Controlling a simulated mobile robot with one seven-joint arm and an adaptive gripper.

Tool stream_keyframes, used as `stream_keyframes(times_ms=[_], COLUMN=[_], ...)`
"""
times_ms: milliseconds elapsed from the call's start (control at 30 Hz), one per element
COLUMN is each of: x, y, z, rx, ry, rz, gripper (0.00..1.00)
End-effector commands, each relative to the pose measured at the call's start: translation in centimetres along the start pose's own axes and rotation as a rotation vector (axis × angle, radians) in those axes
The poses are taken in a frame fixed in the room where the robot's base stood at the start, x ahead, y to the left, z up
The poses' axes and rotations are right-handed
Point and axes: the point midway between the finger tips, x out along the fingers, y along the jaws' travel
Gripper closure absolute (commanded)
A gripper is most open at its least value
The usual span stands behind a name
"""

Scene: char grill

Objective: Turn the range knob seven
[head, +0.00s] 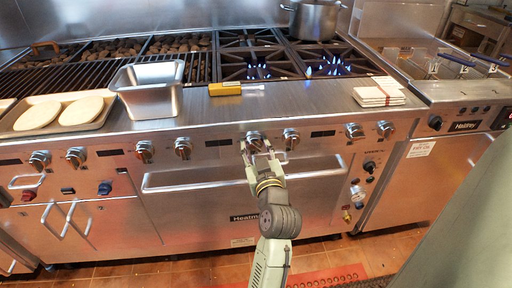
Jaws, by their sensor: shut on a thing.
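A row of silver range knobs runs along the front panel of the steel range. My gripper (257,148) reaches up from below to the panel near the middle and is shut on one range knob (254,137). The fingers hide the lower part of this knob, and its pointer angle cannot be read. Another knob (291,138) sits close to its right, and one more (183,147) is farther left past a dark label. No numbers are legible on the knobs, so I cannot tell which is seven.
A long oven door handle (200,182) runs just below the knobs, behind my arm. A metal pan (150,95), a yellow-handled tool (226,89) and flat white squares (379,95) lie on the ledge.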

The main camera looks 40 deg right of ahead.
Motion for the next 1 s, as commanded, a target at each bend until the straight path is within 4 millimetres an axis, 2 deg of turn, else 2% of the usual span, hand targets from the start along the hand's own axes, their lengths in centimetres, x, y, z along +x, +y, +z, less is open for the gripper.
stream_keyframes(times_ms=[267, 1000], x=[0.02, -0.03], y=[-0.04, 0.19], z=[0.02, 0.17], rx=[0.11, 0.674], ry=[0.008, 0.046], rz=[0.0, 0.01], gripper=[0.88, 0.88])
